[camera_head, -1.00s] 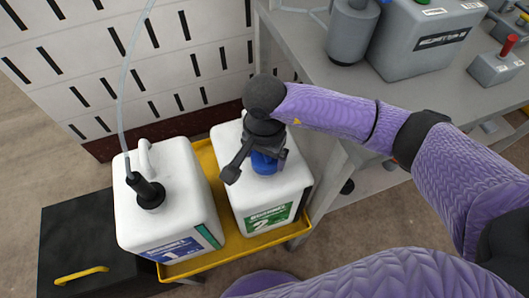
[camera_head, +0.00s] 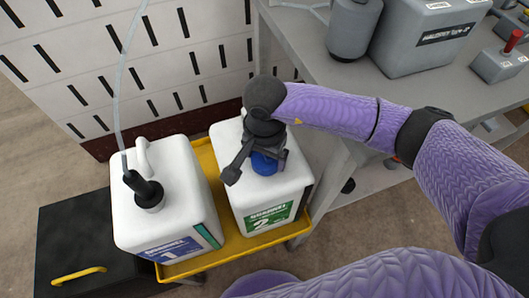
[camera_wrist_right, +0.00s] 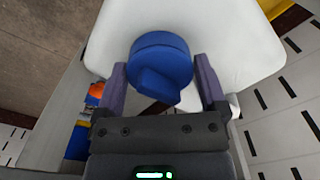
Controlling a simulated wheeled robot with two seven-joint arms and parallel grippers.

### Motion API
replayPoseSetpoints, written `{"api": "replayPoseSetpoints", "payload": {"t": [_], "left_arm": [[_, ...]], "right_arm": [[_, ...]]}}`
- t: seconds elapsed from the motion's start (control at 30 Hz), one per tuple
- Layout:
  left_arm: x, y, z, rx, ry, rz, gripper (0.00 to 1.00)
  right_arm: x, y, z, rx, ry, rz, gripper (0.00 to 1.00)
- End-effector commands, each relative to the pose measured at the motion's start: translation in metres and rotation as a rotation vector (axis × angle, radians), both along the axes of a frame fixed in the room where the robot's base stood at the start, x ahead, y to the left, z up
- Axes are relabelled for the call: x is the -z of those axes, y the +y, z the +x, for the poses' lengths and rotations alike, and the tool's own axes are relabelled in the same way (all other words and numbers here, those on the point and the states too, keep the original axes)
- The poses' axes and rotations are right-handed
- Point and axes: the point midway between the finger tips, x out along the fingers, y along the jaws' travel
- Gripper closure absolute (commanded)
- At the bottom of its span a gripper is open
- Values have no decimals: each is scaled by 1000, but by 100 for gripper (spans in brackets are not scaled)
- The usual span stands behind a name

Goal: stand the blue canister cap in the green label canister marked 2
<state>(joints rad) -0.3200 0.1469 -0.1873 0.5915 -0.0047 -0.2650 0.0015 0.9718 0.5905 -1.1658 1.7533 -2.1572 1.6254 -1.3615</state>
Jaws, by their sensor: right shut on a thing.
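The green label canister marked 2 (camera_head: 250,202) is white and stands upright on the yellow tray. The blue canister cap (camera_head: 264,163) is at its top, partly hidden under my right gripper (camera_head: 258,160). In the right wrist view the blue cap (camera_wrist_right: 161,66) lies between the two fingers of my right gripper (camera_wrist_right: 163,80), which is shut on it, over the white top of the canister. The canister opening is hidden, so I cannot tell how deep the cap sits. My left gripper is not in view.
A white canister marked 1 (camera_head: 165,205) with a blue label, black fitting and clear tube stands to the left on the same yellow tray (camera_head: 232,245). A black box (camera_head: 75,235) is at the lower left. A grey table (camera_head: 310,75) with grey containers is at the upper right.

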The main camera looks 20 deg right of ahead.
Motion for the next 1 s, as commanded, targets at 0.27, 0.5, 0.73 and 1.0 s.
{"api": "replayPoseSetpoints", "payload": {"t": [0.27, 0.5, 0.73, 1.0], "left_arm": [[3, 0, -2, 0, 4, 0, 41], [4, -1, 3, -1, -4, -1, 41], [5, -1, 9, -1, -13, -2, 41], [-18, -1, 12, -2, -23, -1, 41]], "right_arm": [[3, 0, 0, 0, 1, -1, 75], [3, 0, 0, 0, 1, -1, 75], [3, 0, 0, 0, 0, 0, 0], [-49, 0, 1, -1, -7, 0, 0]]}}
